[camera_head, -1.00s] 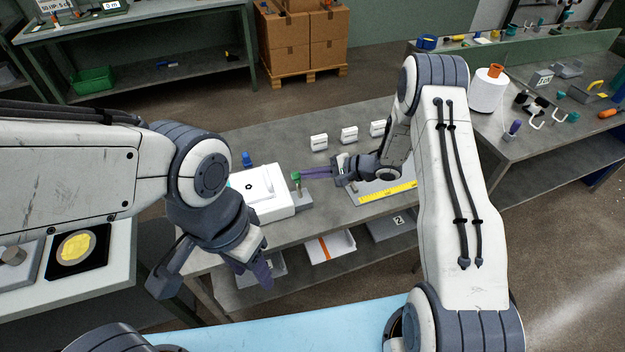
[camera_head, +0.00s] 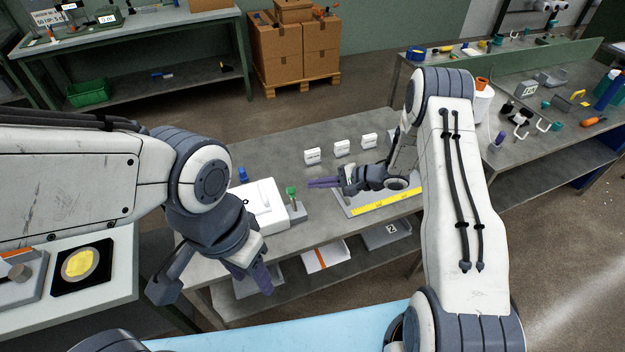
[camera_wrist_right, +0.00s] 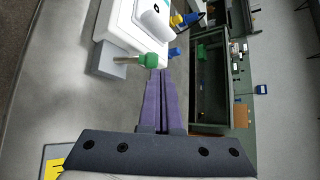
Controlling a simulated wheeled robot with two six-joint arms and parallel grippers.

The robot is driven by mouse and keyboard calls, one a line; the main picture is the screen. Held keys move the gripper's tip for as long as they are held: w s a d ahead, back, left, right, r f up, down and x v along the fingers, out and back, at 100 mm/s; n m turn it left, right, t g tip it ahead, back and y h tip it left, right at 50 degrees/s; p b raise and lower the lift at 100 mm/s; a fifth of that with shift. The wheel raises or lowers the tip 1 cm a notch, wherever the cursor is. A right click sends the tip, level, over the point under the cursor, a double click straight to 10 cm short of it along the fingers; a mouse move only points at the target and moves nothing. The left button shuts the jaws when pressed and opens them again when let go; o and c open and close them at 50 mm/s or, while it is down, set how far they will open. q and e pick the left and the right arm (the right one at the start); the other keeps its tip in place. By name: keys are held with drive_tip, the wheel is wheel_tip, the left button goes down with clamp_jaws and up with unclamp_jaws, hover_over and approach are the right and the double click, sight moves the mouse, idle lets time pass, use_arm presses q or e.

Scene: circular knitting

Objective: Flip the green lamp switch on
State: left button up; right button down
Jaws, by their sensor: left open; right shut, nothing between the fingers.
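The green lamp switch (camera_head: 291,192) is a green-topped lever on a small grey base (camera_head: 297,213), beside a white box-shaped device (camera_head: 264,206) on the grey workbench. In the right wrist view the green switch (camera_wrist_right: 149,59) lies just left of the tips of my right gripper (camera_wrist_right: 161,73). My right gripper (camera_head: 311,183) is shut and empty, its purple fingers pointing left toward the switch with a small gap in the head view. My left gripper (camera_head: 254,272) is open and empty, hanging at the bench's front edge, away from the switch.
A blue knob (camera_head: 243,174) stands behind the white device. Several white labelled blocks (camera_head: 341,148) stand along the back of the bench. A grey tray with a yellow strip (camera_head: 385,203) lies under my right arm. Bins (camera_head: 325,257) sit on the lower shelf.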

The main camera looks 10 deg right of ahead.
drive_tip(key=b+v, duration=0.2)
drive_tip(key=v, duration=0.7)
drive_tip(key=shift+d+r, duration=0.2)
drive_tip(key=shift+r, duration=0.25)
